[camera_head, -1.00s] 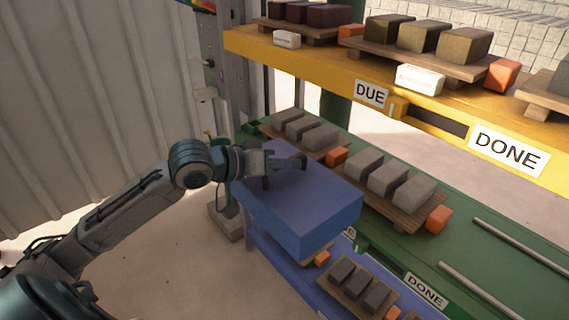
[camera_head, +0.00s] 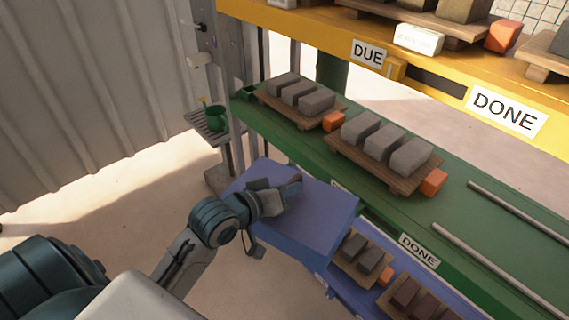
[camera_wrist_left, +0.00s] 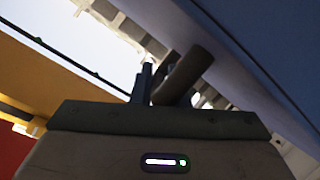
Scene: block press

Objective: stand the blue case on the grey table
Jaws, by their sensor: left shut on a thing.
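The blue case (camera_head: 325,205) is a broad, box-like slab in the middle of the head view, its wide face upward. My left gripper (camera_head: 291,188) is over that wide face and is shut on the case; the exact grip is hard to make out. In the left wrist view the case (camera_wrist_left: 275,45) fills the upper right as a dark blue surface. The gripper's fingers (camera_wrist_left: 163,88) show there beside a dark bar that meets the case. I cannot make out a grey table. My right gripper is not in view.
Just beyond the case stands a rack with a yellow shelf (camera_head: 320,28), a green shelf (camera_head: 480,225) and a blue lower shelf (camera_head: 345,300). Pallets of blocks stand on them. A small grey ledge with a green pot (camera_head: 216,117) is at the left. Pale floor (camera_head: 130,210) is open at left.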

